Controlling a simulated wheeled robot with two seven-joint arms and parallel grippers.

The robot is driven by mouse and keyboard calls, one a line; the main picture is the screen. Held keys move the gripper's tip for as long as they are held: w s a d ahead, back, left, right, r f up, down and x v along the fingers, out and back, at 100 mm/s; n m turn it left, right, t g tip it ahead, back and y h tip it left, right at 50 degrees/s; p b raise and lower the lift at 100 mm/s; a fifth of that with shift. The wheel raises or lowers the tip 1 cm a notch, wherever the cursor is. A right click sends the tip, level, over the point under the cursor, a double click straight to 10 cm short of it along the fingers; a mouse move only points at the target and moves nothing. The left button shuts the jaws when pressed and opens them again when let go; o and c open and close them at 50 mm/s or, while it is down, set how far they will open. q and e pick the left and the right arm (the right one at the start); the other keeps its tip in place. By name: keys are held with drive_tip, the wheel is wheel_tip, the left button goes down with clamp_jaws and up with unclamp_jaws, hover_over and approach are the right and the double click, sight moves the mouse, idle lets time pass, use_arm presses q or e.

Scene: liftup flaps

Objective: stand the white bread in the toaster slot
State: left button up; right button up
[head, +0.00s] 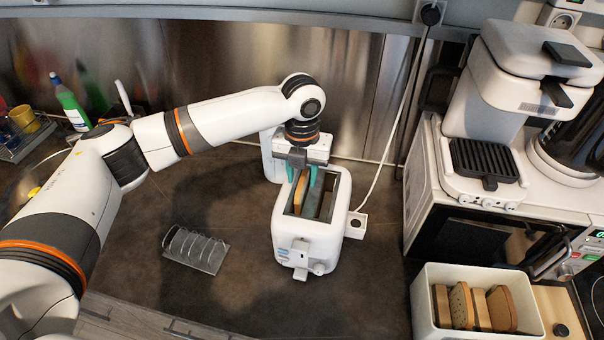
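The white toaster (283,233) stands upright on the counter in the middle, its long top opening towards me. My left gripper (302,177) points down over the opening, with one teal finger on each side of a tan-crusted bread slice (301,196). The fingers look closed on this slice, which seems to be the white bread. The slice stands upright with its lower part inside the left side of the opening. How deep it sits is hidden. The right side of the opening shows dark metal. My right gripper is out of view.
A metal rack (195,249) lies left of the toaster. A white bin (422,299) with several bread slices stands at the lower right. A white oven (421,190) with a grill on it stands at the right. A cable runs behind the toaster. The front counter is clear.

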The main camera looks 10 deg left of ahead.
use_arm(q)
wheel_tip(320, 180, up, 12)
drive_tip(key=b, duration=0.2)
drive_tip(key=shift+f, duration=0.2)
idle(0.3)
